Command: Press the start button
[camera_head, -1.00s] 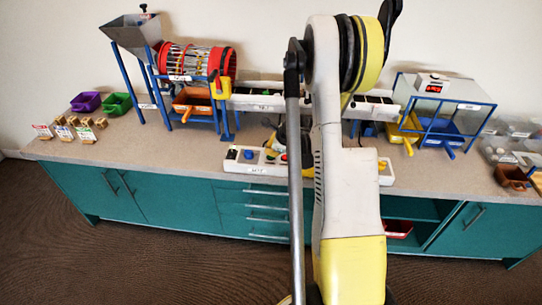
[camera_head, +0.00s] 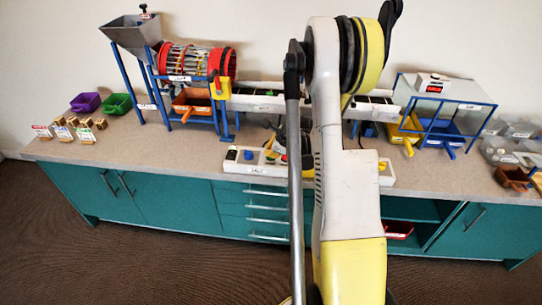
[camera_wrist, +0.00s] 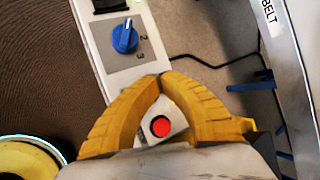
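The white control panel (camera_head: 240,166) lies along the front of the bench, partly hidden behind my arm in the head view. In the wrist view it carries a blue knob (camera_wrist: 124,37) and a red button (camera_wrist: 160,126). My gripper (camera_wrist: 162,76) is over the panel with its yellow fingertips together and nothing seen between them. The red button shows through the gap behind the fingertips. A green start button cannot be made out in the wrist view; that stretch of panel is covered by my gripper.
A belt (camera_head: 245,102) runs behind the panel, with a red drum (camera_head: 228,66) and grey hopper (camera_head: 133,31) to the left. A black cable (camera_wrist: 205,62) lies behind the panel. Blue supports (camera_wrist: 252,85) stand near my gripper. Trays sit at the right.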

